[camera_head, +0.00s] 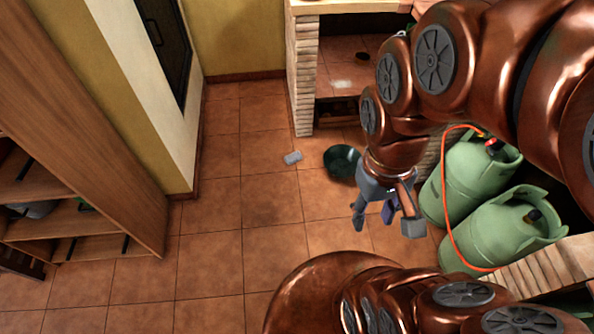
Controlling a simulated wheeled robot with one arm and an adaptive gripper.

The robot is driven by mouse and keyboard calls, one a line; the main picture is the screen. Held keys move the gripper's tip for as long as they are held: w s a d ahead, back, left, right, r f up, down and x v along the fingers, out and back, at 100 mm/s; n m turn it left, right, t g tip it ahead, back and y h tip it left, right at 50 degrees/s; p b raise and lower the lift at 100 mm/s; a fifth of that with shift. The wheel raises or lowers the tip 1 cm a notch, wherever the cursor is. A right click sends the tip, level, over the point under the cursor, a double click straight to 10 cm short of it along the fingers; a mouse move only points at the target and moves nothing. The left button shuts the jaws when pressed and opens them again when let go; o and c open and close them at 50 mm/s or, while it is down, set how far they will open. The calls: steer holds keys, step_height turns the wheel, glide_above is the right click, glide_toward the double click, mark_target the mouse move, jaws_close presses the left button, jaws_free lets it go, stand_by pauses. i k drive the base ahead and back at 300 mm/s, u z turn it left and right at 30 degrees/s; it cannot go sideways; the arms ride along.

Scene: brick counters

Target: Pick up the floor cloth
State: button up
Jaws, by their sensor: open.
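A small pale grey piece (292,157), which looks like the floor cloth, lies flat on the tiled floor, left of a dark green bowl. My gripper (385,218) hangs to the right of it and nearer to me, with its fingers apart and pointing down. It is clear of the grey piece. A bluish-purple patch shows between the fingers; I cannot tell whether it is part of the gripper or something beyond it.
The dark green bowl (342,163) stands on the floor close to my gripper. Two green gas cylinders (471,180) with an orange hose stand at right. A brick counter (303,75) is behind, a wooden shelf unit (75,130) at left. Open floor lies between.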

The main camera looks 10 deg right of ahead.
mark_target(291, 158)
steer(key=z, duration=0.8)
steer(key=k, duration=0.15)
steer(key=u, duration=2.05)
steer(key=i, duration=1.65)
steer(key=z, duration=0.7)
steer(key=i, duration=0.7)
steer(key=z, duration=0.7)
